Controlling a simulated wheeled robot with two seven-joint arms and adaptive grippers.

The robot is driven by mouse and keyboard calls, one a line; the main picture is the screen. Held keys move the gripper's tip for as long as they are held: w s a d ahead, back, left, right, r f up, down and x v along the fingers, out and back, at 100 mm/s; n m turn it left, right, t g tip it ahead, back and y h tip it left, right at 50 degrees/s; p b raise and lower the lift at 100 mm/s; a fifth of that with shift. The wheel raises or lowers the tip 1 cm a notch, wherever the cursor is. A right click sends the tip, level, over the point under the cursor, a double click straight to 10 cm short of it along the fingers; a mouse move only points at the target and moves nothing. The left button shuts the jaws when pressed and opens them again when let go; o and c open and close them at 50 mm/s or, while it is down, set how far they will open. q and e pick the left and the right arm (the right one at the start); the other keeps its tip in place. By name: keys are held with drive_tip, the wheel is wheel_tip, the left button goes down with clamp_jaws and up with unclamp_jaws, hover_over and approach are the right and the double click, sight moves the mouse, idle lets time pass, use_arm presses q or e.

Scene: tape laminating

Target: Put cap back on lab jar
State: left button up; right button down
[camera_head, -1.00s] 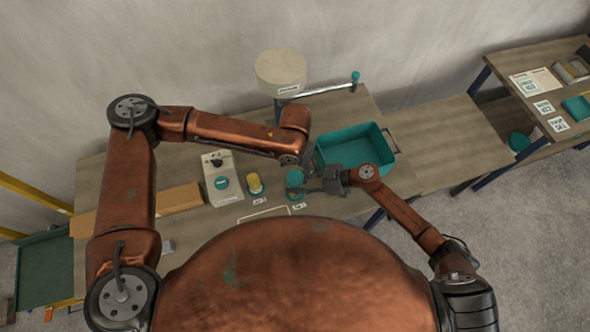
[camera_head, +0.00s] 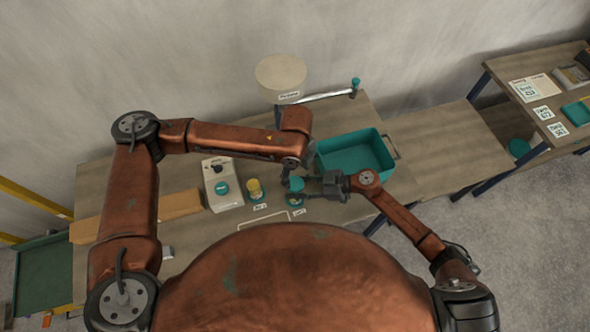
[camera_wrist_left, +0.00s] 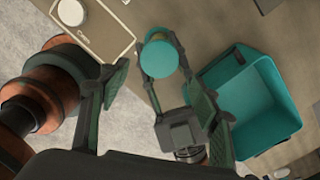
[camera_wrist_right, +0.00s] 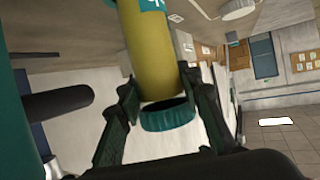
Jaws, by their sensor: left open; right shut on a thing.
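The lab jar (camera_head: 255,190) has a yellow body and stands on the table next to a white device. My right gripper (camera_head: 303,186) is shut on the round teal cap (camera_head: 296,184), held above the table right of the jar. The cap also shows in the left wrist view (camera_wrist_left: 160,57). In the right wrist view the ridged cap (camera_wrist_right: 167,115) sits between the fingers, with the yellow jar (camera_wrist_right: 145,50) behind it. My left gripper (camera_wrist_left: 160,90) is open and empty, its fingers apart; in the head view its fingers are mostly hidden near the cap.
The white device (camera_head: 222,185) with a teal button is left of the jar. A long cardboard box (camera_head: 170,208) lies at the left.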

sight(295, 183)
use_arm(q)
drive_tip(key=n, duration=0.6)
drive_tip(key=shift+r, duration=0.35)
drive_tip(key=n, duration=0.5)
drive_tip(key=shift+a+r+n, duration=0.15)
drive_tip(key=shift+r+n, duration=0.1)
drive_tip(key=shift+n, duration=0.05)
drive_tip(key=shift+f, duration=0.1)
drive_tip(key=shift+f, duration=3.9)
drive_tip(key=c, duration=1.2)
